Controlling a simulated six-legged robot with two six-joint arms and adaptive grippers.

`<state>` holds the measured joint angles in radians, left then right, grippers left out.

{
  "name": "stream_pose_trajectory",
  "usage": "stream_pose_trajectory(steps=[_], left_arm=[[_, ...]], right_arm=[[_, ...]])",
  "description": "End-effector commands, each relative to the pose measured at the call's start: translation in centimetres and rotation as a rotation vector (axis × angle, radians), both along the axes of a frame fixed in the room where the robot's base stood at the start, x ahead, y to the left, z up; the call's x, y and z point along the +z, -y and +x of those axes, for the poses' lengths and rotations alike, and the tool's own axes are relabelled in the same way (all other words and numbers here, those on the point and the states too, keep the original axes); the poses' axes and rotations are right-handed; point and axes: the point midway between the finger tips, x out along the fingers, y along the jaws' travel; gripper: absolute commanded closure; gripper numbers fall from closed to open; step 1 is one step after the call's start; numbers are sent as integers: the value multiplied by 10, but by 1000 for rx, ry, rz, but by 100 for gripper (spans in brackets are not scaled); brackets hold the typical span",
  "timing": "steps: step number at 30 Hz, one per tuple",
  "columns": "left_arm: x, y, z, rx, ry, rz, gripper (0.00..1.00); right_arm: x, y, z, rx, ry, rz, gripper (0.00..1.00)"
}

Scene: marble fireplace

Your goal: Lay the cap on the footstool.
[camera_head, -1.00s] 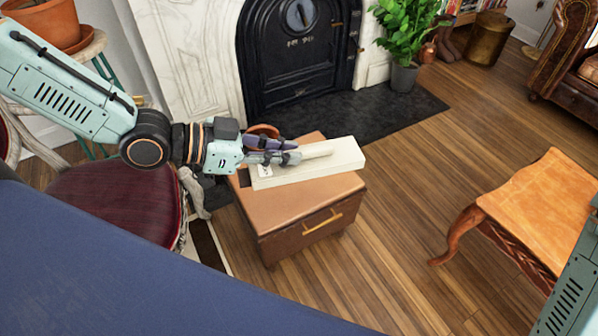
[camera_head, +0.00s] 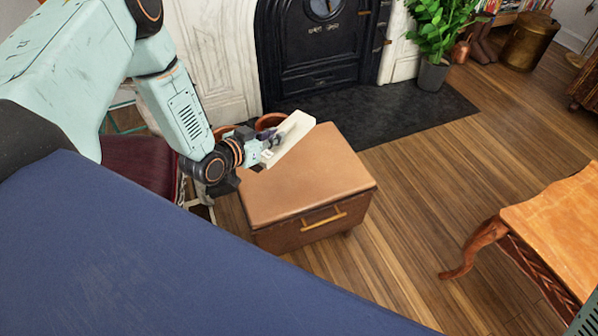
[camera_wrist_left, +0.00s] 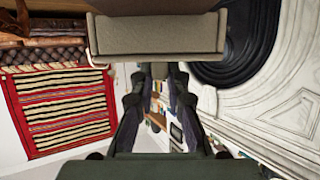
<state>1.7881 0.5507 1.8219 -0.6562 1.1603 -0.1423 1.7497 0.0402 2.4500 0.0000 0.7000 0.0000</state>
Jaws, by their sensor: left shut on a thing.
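My left gripper (camera_head: 271,144) is shut on a cream, oblong block-like thing (camera_head: 292,137), its long side slanting up to the right. In the left wrist view, this thing (camera_wrist_left: 157,36) spans the fingertips of the left gripper (camera_wrist_left: 160,78) and looks grey-beige. Nothing else in view looks like a cap, and I cannot tell this shape as one. A low stool with an orange top (camera_head: 560,222) and curved wooden legs stands at the right. Below the held thing is a brown padded chest (camera_head: 305,185) with a drawer handle. My right gripper is out of view.
Terracotta pots (camera_head: 271,121) stand behind the chest. A dark red seat (camera_head: 140,162) is at its left. The black hearth slab (camera_head: 400,112), fireplace (camera_head: 318,50) and potted plant (camera_head: 440,30) lie beyond. Wooden floor (camera_head: 430,190) is clear between chest and stool.

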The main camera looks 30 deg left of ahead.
Motion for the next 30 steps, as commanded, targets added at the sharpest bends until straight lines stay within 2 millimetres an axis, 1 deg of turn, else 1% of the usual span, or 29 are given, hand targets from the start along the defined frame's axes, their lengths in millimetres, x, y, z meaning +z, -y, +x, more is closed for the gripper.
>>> stream_pose_trajectory(steps=[1,3,6,11,14,18,21,26,30], left_arm=[[-24,-9,7,50,-1,5,100],[-43,-20,14,119,0,2,100],[-60,-30,21,193,1,-1,100],[-74,-37,25,248,1,-2,100],[-90,-37,25,254,0,-3,100],[-117,-37,26,255,0,-1,100],[-130,-37,27,254,0,-3,100],[-138,-36,27,253,0,-3,100],[-152,-36,27,253,0,-2,100]], right_arm=[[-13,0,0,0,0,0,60],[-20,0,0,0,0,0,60],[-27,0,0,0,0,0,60],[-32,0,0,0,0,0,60],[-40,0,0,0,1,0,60],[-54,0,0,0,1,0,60],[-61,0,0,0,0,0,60],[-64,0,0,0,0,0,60],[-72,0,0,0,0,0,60]])
